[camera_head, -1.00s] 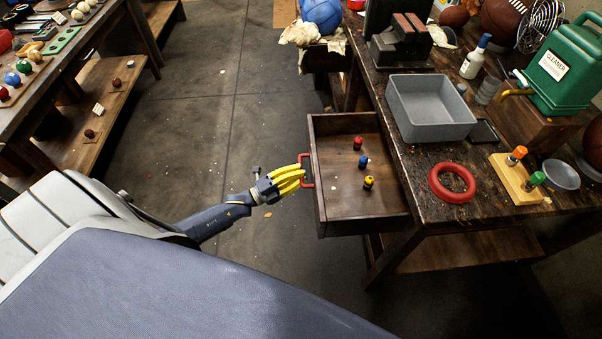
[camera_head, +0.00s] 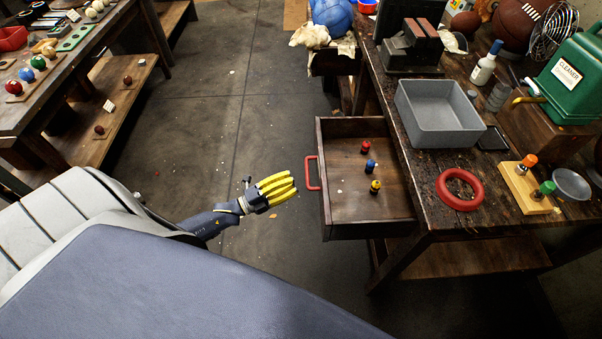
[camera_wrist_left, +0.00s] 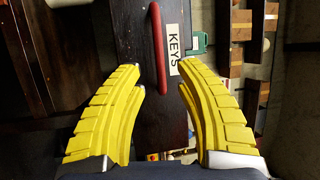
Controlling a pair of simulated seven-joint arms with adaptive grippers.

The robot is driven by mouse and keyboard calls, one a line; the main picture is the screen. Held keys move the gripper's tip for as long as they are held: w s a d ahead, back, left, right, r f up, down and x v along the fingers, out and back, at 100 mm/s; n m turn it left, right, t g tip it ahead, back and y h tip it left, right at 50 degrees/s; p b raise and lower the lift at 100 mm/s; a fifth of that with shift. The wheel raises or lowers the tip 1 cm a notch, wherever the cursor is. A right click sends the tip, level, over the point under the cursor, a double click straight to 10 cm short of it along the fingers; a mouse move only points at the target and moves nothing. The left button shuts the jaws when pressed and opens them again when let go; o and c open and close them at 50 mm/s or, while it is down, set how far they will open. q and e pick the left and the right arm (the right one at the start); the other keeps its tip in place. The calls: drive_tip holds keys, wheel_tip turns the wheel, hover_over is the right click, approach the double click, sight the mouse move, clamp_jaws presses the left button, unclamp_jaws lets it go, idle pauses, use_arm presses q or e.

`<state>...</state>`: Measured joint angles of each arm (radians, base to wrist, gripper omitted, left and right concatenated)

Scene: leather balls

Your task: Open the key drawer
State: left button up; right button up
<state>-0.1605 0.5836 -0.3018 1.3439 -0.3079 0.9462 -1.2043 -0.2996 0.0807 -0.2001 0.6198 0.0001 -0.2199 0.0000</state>
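The key drawer (camera_head: 345,222) stands pulled out from the workbench, with a red, a blue and a yellow key-like piece inside. Its red handle (camera_head: 312,173) is on its front face. My left gripper (camera_head: 293,186) is just left of the handle, apart from it. In the left wrist view the yellow fingers (camera_wrist_left: 160,85) are spread open with nothing between them. The red handle (camera_wrist_left: 159,50) and the "KEYS" label (camera_wrist_left: 173,48) on the drawer front show ahead of the fingertips. My right gripper is not in view.
The workbench (camera_head: 415,190) holds a grey bin (camera_head: 440,112), a red ring (camera_head: 460,188), a wooden block with coloured knobs (camera_head: 527,187) and a green cleaner can (camera_head: 572,80). The floor (camera_head: 215,130) left of the drawer is clear. Another bench (camera_head: 80,80) stands at the left.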

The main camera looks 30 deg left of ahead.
use_arm(q)
drive_tip(key=shift+v, duration=2.9)
